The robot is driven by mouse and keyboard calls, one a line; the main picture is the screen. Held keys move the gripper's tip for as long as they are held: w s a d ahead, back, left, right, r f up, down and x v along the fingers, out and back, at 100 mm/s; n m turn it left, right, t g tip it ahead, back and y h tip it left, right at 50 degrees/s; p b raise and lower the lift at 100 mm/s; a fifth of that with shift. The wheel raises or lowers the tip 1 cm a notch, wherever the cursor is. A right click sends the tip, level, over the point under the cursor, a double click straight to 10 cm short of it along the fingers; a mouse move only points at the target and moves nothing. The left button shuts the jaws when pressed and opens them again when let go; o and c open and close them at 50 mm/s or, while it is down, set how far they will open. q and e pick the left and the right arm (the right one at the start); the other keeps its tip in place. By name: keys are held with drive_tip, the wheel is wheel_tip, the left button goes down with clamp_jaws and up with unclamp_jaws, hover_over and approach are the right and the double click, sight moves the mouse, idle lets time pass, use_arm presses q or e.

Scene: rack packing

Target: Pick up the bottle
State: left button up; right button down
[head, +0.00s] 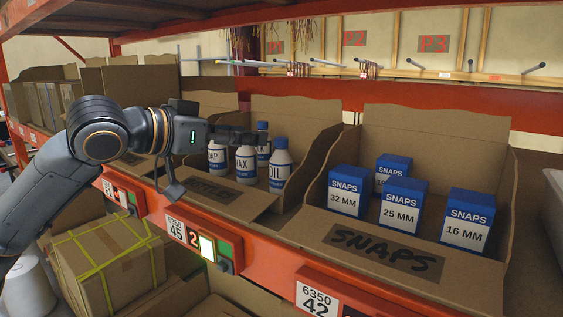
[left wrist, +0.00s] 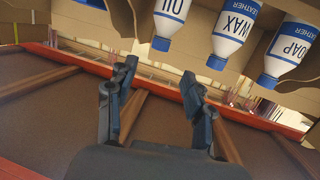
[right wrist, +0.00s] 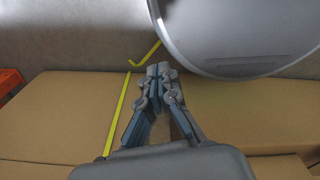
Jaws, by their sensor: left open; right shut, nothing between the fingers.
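White bottles with blue caps stand in an open cardboard box (head: 231,205) on the shelf: SOAP (head: 217,158), WAX (head: 245,167), OIL (head: 279,172) and one behind (head: 263,141). My left gripper (head: 250,136) reaches in from the left, above and in front of the bottles, partly covering their caps. In the left wrist view the picture is upside down; the left gripper (left wrist: 158,72) is open and empty. There the OIL (left wrist: 168,25), WAX (left wrist: 232,35) and SOAP (left wrist: 287,52) bottles hang along the top, apart from the fingers. My right gripper (right wrist: 158,70) is shut and empty.
A box labelled SNAPS (head: 385,257) holds several blue-and-white cartons on the right. An orange shelf edge (head: 265,255) with labels and a lit button runs in front. An upper shelf (head: 200,25) hangs above. Cardboard boxes (right wrist: 60,105) and a grey rounded object (right wrist: 240,35) are near my right gripper.

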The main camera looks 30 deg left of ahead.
sight(276, 140)
use_arm(q)
drive_tip(key=p+x, duration=0.1)
drive_tip(key=x, duration=0.2)
drive_tip(key=p+x, duration=0.1)
drive_tip(key=x, duration=0.2)
drive_tip(key=p+x, duration=0.1)
drive_tip(key=x, duration=0.2)
drive_tip(key=shift+d+f+p, duration=0.15)
drive_tip(key=shift+f+p, duration=0.15)
drive_tip(key=shift+f, duration=0.05)
drive_tip(key=shift+w+f, duration=0.1)
drive_tip(key=shift+w, duration=0.1)
drive_tip(key=shift+s, duration=0.1)
use_arm(e)
drive_tip(key=r, duration=0.2)
drive_tip(key=w+r, duration=0.1)
drive_tip(key=r, duration=0.1)
drive_tip(key=shift+w+a+r, duration=0.1)
use_arm(q)
drive_tip(key=c, duration=0.3)
clamp_jaws()
